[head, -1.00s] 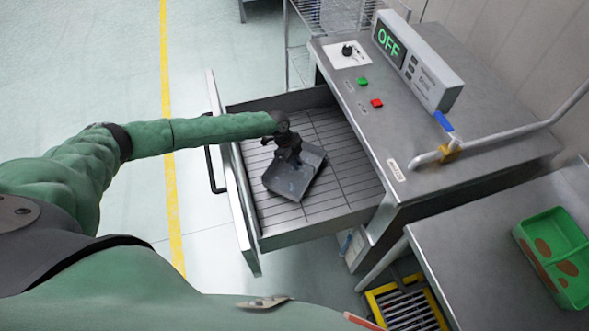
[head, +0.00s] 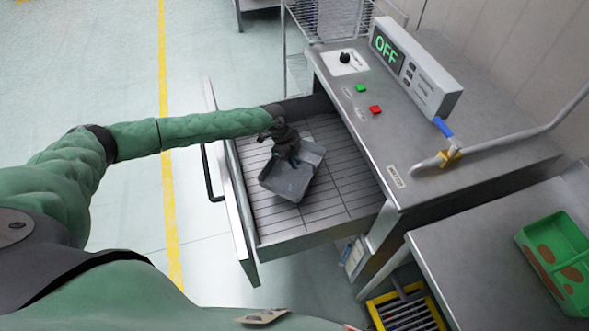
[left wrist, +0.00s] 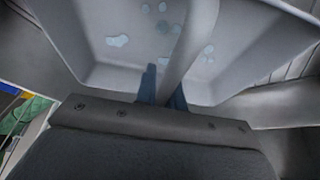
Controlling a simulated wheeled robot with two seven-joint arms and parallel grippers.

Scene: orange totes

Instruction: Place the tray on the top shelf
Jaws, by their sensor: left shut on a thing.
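A grey tray (head: 290,180) with light blotches is at the open steel drawer (head: 340,209), over its slatted floor. It sits at an angle to the slats; I cannot tell whether it touches them. My left gripper (head: 291,157) comes in from the left and is shut on the tray's far part. In the left wrist view, the tray (left wrist: 110,65) fills the upper picture and its wall runs between the two bluish fingers (left wrist: 163,88). My right gripper is not in view.
The drawer's front panel (head: 228,190) stands at its left. The steel machine (head: 430,150) carries a display box reading OFF (head: 415,68), with green and red buttons. A wire rack (head: 325,18) stands behind. A green container (head: 560,255) is on the right table.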

